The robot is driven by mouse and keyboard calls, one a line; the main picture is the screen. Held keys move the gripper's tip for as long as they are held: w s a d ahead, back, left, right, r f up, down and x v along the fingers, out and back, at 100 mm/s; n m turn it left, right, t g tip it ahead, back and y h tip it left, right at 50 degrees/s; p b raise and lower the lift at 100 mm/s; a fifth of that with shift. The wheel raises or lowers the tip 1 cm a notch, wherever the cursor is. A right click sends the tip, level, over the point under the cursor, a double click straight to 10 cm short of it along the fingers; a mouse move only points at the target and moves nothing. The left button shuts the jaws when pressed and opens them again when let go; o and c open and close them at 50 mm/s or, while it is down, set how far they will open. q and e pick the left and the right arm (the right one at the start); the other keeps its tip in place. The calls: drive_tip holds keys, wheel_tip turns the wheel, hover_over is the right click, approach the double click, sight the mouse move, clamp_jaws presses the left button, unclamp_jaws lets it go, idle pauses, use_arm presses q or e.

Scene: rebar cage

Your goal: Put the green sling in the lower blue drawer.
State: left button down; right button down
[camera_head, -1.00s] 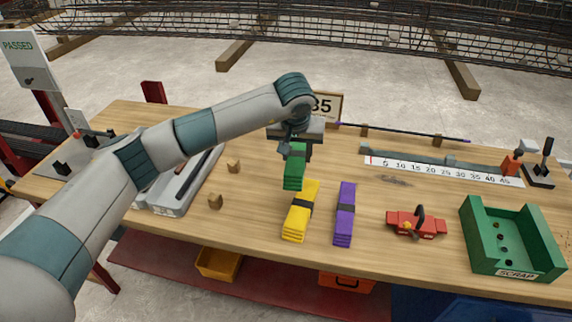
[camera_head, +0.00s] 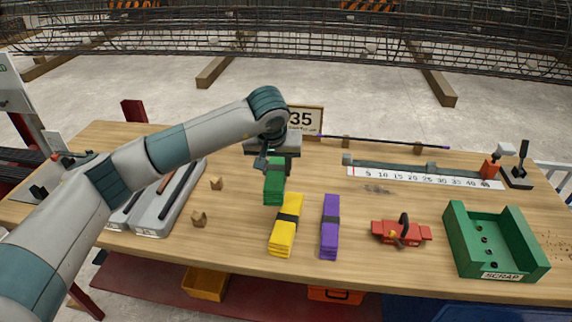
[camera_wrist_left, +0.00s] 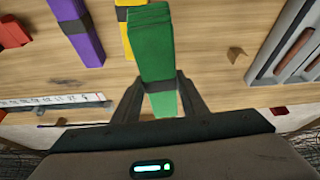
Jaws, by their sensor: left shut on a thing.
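The green sling (camera_head: 274,188) is a folded bundle with a dark band. My left gripper (camera_head: 276,160) is shut on it and holds it above the table, just behind the yellow sling. The green sling (camera_wrist_left: 152,45) also shows between the two fingers of my left gripper (camera_wrist_left: 163,92) in the left wrist view. The lower blue drawer is not clearly visible; only a dark blue surface (camera_head: 410,306) shows below the table's front edge at the right. My right gripper is not in view.
A yellow sling (camera_head: 286,232) and a purple sling (camera_head: 330,228) lie on the wooden table (camera_head: 370,268). A red tool (camera_head: 390,233) and the green scrap bin (camera_head: 458,240) stand to the right. Grey trays (camera_head: 172,205) lie at left. An orange-yellow bin (camera_head: 206,284) sits below.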

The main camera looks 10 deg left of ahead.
use_arm(q)
drive_tip(key=s+a+r, duration=0.1)
drive_tip(key=s+a, duration=0.4)
drive_tip(key=s, duration=0.3)
drive_tip(key=s+a+r, duration=0.1)
drive_tip(key=s+a, duration=0.4)
drive_tip(key=s, duration=0.2)
drive_tip(key=shift+s+m, duration=0.3)
drive_tip(key=shift+s, duration=0.05)
drive_tip(key=shift+w+r, duration=0.1)
